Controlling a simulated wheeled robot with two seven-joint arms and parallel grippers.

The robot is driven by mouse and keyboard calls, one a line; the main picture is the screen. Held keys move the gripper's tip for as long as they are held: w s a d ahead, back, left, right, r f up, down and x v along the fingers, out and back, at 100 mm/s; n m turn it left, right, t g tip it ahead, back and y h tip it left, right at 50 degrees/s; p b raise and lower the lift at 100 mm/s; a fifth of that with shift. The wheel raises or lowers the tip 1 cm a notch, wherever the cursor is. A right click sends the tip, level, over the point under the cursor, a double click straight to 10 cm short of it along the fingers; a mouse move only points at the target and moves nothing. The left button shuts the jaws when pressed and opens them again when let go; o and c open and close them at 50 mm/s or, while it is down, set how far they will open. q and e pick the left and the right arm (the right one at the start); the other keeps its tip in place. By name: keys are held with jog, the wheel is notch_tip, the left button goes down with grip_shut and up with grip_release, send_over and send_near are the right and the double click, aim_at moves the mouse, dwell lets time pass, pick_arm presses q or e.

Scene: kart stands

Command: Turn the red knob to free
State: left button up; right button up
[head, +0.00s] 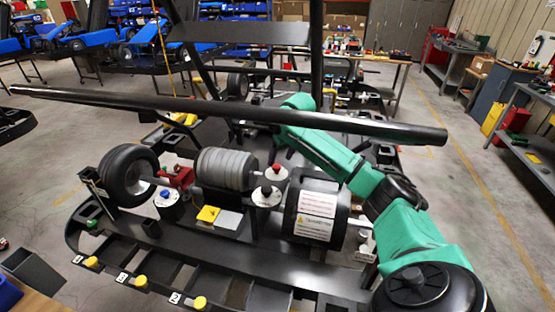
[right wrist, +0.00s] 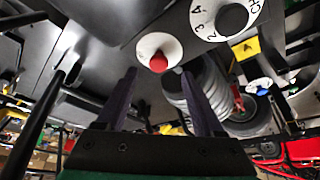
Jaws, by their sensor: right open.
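The red knob (head: 275,172) stands on a round white dial plate (head: 267,196) near the middle of the kart stand in the head view. In the right wrist view the red knob (right wrist: 158,62) shows on its white disc, just above the gap between my fingertips. My right gripper (right wrist: 159,76) is open, with a dark finger on each side and nothing between them. The knob appears beyond the tips, and no contact shows. My left gripper is out of view.
A long black bar (head: 230,112) crosses the head view above the stand. Beside the knob are a ribbed grey cylinder (head: 226,168), a black drum with a white label (head: 316,216) and a blue knob (head: 165,194). A numbered dial (right wrist: 228,14) is near the knob in the wrist view.

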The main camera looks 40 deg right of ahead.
aim_at(277, 167)
jog(key=x, duration=0.5)
jog(key=shift+w+d+p, duration=0.25)
jog(key=shift+w+p, duration=0.05)
jog(key=shift+p, duration=0.1)
jog(key=shift+s, duration=0.1)
jog(key=shift+s+a+r, duration=0.15)
jog(key=shift+s+r, duration=0.05)
jog(key=shift+s, duration=0.05)
jog(key=c, duration=0.5)
grip_shut()
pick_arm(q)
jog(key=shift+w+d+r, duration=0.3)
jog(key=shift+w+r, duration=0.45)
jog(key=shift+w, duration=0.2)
